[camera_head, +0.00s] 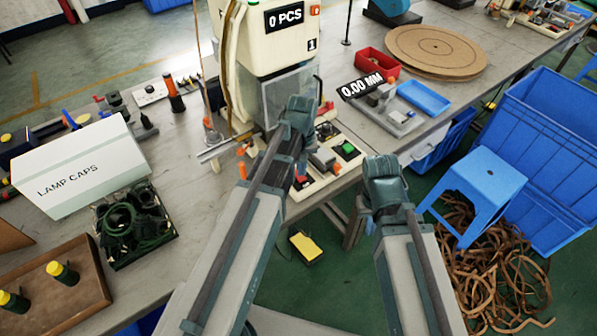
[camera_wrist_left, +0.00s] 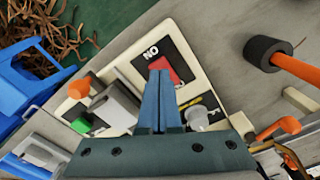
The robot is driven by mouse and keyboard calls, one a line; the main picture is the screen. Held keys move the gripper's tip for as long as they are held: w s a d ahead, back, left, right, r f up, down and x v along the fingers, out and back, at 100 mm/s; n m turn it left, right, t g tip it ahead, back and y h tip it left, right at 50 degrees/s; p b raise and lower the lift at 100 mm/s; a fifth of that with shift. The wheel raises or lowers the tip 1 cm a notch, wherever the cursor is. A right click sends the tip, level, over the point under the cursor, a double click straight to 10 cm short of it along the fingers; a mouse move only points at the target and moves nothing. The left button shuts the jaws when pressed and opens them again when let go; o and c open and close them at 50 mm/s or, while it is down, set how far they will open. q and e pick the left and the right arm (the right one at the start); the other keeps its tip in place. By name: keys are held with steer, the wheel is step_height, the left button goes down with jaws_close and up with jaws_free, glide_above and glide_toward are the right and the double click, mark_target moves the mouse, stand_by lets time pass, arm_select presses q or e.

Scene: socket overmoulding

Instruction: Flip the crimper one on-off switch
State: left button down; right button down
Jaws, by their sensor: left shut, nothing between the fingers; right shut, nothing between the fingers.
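The crimper one (camera_head: 268,45) is the cream machine with a "0 PCS" display and a "1" label at the top middle. Its on-off switch is a red rocker (camera_wrist_left: 182,70) in a black plate marked with letters that read "NO" in the left wrist view. The red switch also shows small in the head view (camera_head: 304,183). My left gripper (camera_wrist_left: 160,74) is shut and empty. Its fingertips are at the rocker's edge and cover part of it; contact cannot be told. My right gripper (camera_head: 371,225) is shut and empty, hanging before the bench, its fingers barely visible.
A green button (camera_wrist_left: 80,125) and orange knobs sit close to the switch. A blue tray (camera_head: 424,97) and red bin (camera_head: 377,64) stand to the right on the bench. A blue stool (camera_head: 484,187) is right of my right arm. A lamp caps box (camera_head: 85,165) stands left.

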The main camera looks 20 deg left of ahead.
arm_select(q)
step_height(320, 180, up, 6)
steer(key=p, duration=0.5)
steer(key=shift+f, duration=0.15)
steer(key=s+d+m+y, duration=0.1)
steer(key=s+d+m, duration=0.7)
steer(key=s, duration=0.6)
steer(key=shift+s+d, duration=0.15)
steer(key=shift+d, duration=1.1)
